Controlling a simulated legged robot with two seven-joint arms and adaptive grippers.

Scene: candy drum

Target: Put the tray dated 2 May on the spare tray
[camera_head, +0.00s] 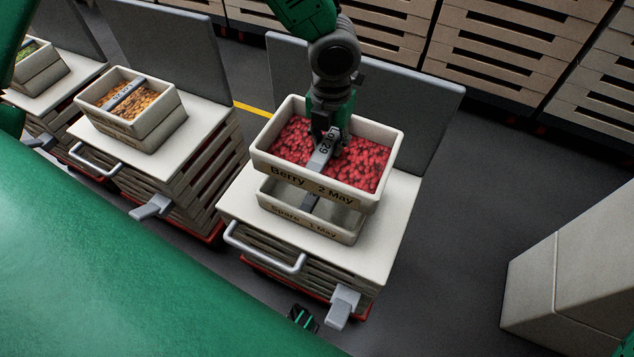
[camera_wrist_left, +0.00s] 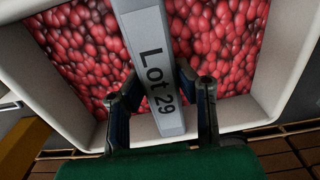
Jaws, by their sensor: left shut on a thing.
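The cream tray marked "Berry 2 May" (camera_head: 318,187) is full of red berries and hangs roughly level above the spare tray. My left gripper (camera_head: 325,140) is shut on its grey centre bar, which reads "Lot 29" in the left wrist view (camera_wrist_left: 152,75). In that view the fingers of my left gripper (camera_wrist_left: 165,92) stand on either side of the bar. The cream tray marked "Spare 1 May" (camera_head: 305,226) sits on the white cart top. Its inside and bar show partly through a gap below the berry tray. My right gripper is not seen.
The cart (camera_head: 385,235) has a grey back panel (camera_head: 415,110) behind the trays and a handle (camera_head: 265,250) in front. Another cart to the left carries a tray of orange pieces (camera_head: 130,115). Slatted crates (camera_head: 520,50) line the back.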

